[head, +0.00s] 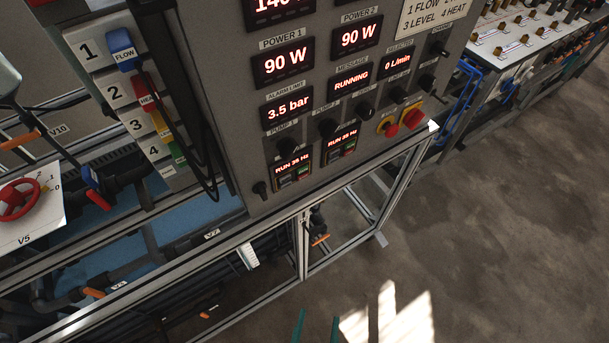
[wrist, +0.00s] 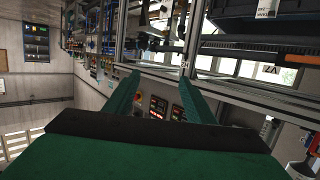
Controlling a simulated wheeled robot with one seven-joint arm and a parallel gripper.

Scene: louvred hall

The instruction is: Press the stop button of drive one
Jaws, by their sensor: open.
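The drive one unit (head: 292,168) sits low on the grey panel under the label PUMP 1. Its red display reads RUN and about 35 Hz, with small buttons (head: 294,177) below it; their markings are too small to read. A similar drive unit (head: 342,147) is to its right under PUMP 2, also showing RUN. My gripper (head: 318,314) shows only as two green fingertips at the bottom edge, apart from the panel. In the wrist view my gripper (wrist: 159,78) is open and empty, with small lit red displays (wrist: 157,105) seen between its fingers.
A metal frame (head: 300,245) runs below the panel. A red handwheel (head: 17,199) is at left. Open floor (head: 480,240) lies at right.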

